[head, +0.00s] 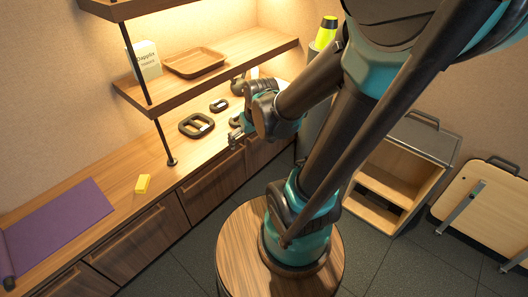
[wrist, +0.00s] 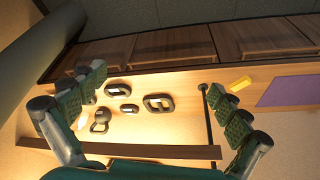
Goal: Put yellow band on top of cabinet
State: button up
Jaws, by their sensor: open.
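A small yellow block-like item (head: 142,184), the only thing here that may be the yellow band, lies on the long wooden cabinet top (head: 110,165), near its front edge. It also shows in the wrist view (wrist: 240,83), right of the jaws and beyond the right finger. My gripper (head: 236,136) is over the cabinet's front edge, right of the yellow item and apart from it. In the wrist view my gripper (wrist: 157,84) has its fingers spread wide with nothing between them.
Dark handled weights (head: 197,125) lie on the top near my gripper. A shelf (head: 210,75) on a black post overhangs it, with a wooden tray (head: 194,62) and a white box (head: 146,60). A purple mat (head: 60,232) lies at the left. An open wooden box (head: 395,175) stands right.

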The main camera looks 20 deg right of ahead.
jog(key=s+d+f+m, duration=0.1)
jog(key=s+d, duration=0.2)
jog(key=s, duration=0.2)
jog(key=shift+s+f+m+h, duration=0.2)
jog(key=shift+s+m+h, duration=0.1)
jog(key=shift+m, duration=0.1)
